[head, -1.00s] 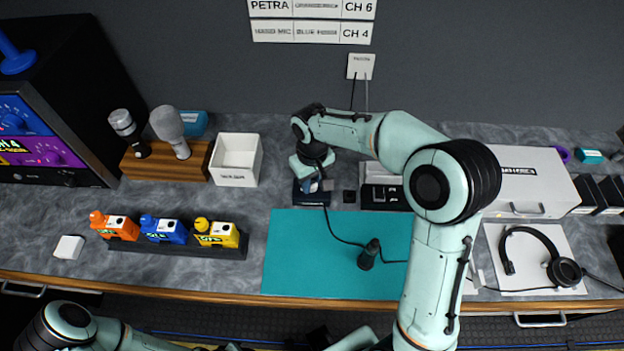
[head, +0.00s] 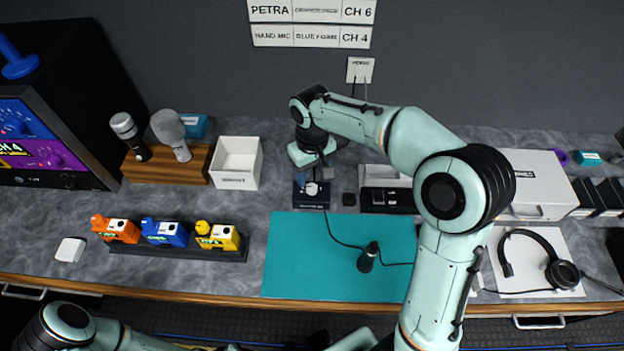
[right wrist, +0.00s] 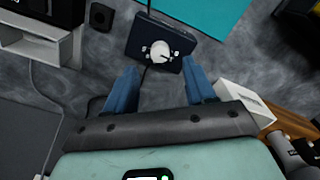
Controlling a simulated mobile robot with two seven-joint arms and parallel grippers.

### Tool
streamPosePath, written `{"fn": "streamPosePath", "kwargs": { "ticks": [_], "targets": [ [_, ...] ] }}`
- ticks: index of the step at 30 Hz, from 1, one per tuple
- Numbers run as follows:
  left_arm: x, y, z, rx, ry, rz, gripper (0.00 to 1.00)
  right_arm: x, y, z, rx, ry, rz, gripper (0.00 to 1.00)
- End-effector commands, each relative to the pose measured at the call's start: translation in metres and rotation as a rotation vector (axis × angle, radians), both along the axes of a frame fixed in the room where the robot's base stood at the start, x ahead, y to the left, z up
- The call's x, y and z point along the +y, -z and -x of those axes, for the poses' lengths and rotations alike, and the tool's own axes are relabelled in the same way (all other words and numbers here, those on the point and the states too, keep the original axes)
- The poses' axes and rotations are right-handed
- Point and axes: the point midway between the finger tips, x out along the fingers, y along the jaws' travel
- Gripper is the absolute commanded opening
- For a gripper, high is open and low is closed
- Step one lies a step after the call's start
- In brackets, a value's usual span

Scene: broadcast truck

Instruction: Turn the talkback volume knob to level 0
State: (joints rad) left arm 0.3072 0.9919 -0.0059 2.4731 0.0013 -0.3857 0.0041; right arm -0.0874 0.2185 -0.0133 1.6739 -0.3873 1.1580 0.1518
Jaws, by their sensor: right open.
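The talkback box (head: 311,203) is a small dark blue unit on the counter, just behind the teal mat. Its round white knob (head: 312,188) is visible on top, and it also shows in the right wrist view (right wrist: 160,51) with a dark pointer mark. Small white markings flank the knob, too small to read. My right gripper (head: 313,182) is above the box. In the right wrist view its blue fingers (right wrist: 159,76) are spread apart and empty, with the knob ahead of the gap and apart from both. My left gripper is out of view.
A teal mat (head: 290,265) with a small dark microphone (head: 368,257) lies in front, its cable running to the box. A small black block (head: 349,199) and a black unit (head: 388,199) stand to the right. A white bin (head: 237,163) stands left.

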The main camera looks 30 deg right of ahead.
Motion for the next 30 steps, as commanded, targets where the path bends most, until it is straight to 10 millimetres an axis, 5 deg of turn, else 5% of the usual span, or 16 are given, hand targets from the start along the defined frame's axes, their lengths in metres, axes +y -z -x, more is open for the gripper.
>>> {"fn": "streamPosePath", "kwargs": {
  "ticks": [6,12,30],
  "targets": [
    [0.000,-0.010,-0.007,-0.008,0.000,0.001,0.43,0.000,-0.051,-0.001,-0.005,-0.001,0.000,0.55],
    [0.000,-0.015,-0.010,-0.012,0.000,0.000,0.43,0.000,-0.075,-0.001,-0.002,0.000,0.000,0.55],
    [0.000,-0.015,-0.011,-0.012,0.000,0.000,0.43,0.000,-0.079,0.000,0.000,0.000,0.001,0.55]
  ]
}}
